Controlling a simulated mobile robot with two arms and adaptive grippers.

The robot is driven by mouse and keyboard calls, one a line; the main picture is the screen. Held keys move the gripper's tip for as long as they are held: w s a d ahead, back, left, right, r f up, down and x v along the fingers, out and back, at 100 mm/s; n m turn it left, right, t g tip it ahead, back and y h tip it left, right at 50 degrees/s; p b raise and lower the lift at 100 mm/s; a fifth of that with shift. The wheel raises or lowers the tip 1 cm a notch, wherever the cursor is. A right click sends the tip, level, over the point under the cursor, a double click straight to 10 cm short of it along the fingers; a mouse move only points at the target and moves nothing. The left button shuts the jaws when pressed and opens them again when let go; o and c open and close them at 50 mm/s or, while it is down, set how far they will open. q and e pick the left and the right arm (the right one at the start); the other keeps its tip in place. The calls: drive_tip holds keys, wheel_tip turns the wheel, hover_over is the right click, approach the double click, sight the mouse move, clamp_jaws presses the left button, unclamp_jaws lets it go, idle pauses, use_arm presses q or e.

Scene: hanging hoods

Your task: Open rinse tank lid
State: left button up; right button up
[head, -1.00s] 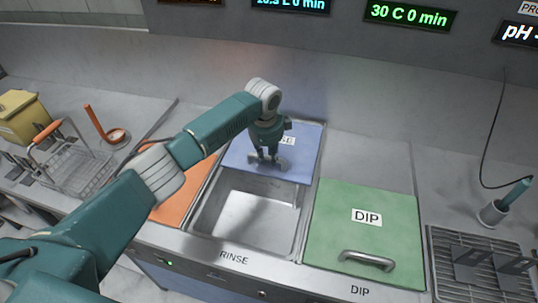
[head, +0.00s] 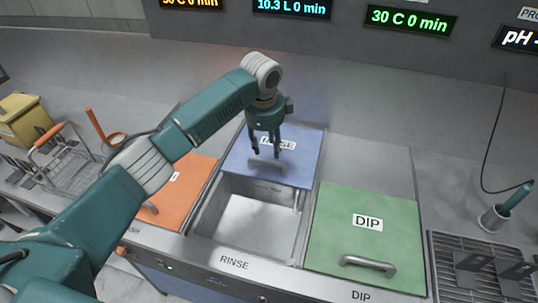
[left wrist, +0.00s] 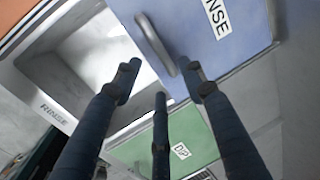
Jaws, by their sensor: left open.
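The blue rinse lid (head: 305,155) lies back toward the wall, behind the opening of the rinse tank (head: 205,215). Most of the metal basin shows uncovered and looks empty. The lid's grey handle (head: 268,167) is at its front edge; it also shows in the left wrist view (left wrist: 155,45). My left gripper (head: 267,151) is open and empty, just above the handle. In the left wrist view its dark fingers (left wrist: 156,80) are spread, apart from the handle. The RINSE label is partly hidden by the gripper. My right gripper is not in view.
A closed green DIP lid (head: 390,220) with a handle is to the right, an orange lid (head: 180,190) to the left. A wire basket (head: 72,165) stands at far left. A drain rack (head: 450,255) and a cup (head: 494,217) are at right.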

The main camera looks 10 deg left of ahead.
use_arm(q)
drive_tip(key=shift+s+r, duration=0.2)
drive_tip(key=shift+r, duration=0.7)
drive_tip(key=shift+s+r, duration=0.15)
drive_tip(key=shift+r, duration=0.7)
